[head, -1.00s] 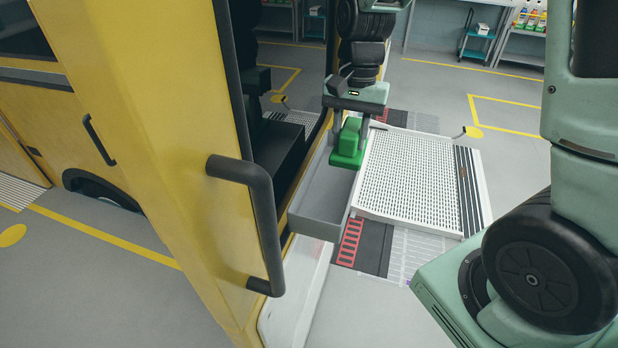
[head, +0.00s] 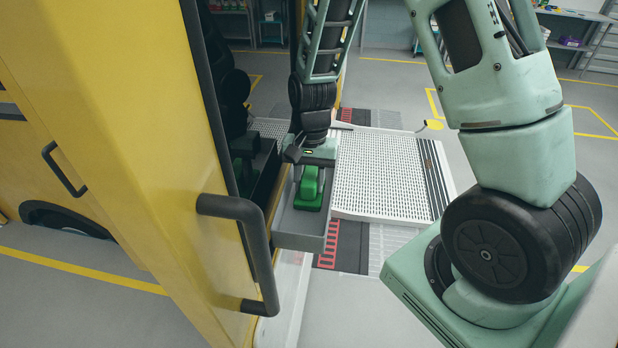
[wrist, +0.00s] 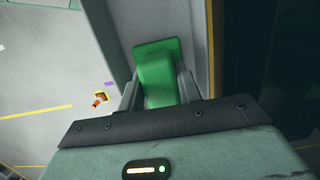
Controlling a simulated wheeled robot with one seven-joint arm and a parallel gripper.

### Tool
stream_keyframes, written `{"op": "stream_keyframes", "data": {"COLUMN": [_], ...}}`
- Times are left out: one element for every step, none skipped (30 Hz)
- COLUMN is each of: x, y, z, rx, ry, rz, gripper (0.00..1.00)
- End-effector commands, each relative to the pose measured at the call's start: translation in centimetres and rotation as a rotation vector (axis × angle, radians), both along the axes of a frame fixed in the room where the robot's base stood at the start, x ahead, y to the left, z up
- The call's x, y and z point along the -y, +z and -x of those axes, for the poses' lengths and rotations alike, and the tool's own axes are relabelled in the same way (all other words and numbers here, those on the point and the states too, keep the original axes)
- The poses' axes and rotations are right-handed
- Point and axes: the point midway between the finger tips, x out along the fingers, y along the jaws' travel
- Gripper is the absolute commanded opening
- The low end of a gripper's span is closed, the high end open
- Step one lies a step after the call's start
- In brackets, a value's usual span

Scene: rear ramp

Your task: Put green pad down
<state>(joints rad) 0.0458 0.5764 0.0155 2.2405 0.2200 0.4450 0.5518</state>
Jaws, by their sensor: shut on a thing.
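The green pad (head: 308,188) has a flat base with a raised block on top. My gripper (head: 312,172) is above it, shut on the block. In the wrist view the two fingers (wrist: 158,92) press the sides of the green pad's block (wrist: 160,72), and its flat base shows beyond the fingertips. The pad is within the outline of a long grey open tray (head: 298,241) beside the yellow vehicle. I cannot tell whether the pad's base touches the tray floor.
The yellow vehicle (head: 130,150) with a black grab handle (head: 262,240) stands close at left. A white perforated ramp (head: 380,175) lies right of the tray. Tray walls rise close around the pad. Open floor (head: 350,305) is in front.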

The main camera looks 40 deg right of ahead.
Motion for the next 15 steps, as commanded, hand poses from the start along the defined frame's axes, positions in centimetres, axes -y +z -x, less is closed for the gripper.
{"op": "stream_keyframes", "data": {"x": [-0.01, -0.01, -0.01, -0.01, -0.01, -0.01, -0.01, -0.02, -0.01, -0.01, -0.01, -0.01, 0.0, 0.0, -0.01], "y": [-0.09, -0.13, -0.14, -0.13, -0.13, -0.13, -0.13, -0.16, -0.27, -0.38, -0.49, -0.53, -0.45, -0.43, -0.43], "z": [-0.02, -0.03, -0.04, -0.04, -0.04, -0.04, -0.04, -0.04, -0.04, -0.03, -0.03, -0.04, -0.04, -0.04, -0.03], "rx": [0.001, 0.001, 0.003, 0.003, 0.003, 0.001, 0.001, 0.001, 0.001, 0.001, 0.001, 0.001, 0.001, 0.001, 0.001], "ry": [0.0, 0.0, 0.0, 0.0, 0.0, 0.0, 0.0, 0.0, 0.0, 0.0, 0.0, 0.0, 0.0, 0.0, 0.0], "rz": [0.0, 0.0, 0.0, 0.0, 0.0, 0.0, 0.0, 0.0, 0.0, 0.0, 0.0, 0.0, 0.0, 0.0, 0.0], "gripper": [0.13, 0.13, 0.13, 0.13, 0.13, 0.13, 0.13, 0.13, 0.13, 0.13, 0.13, 0.37, 0.45, 0.54, 0.56]}}
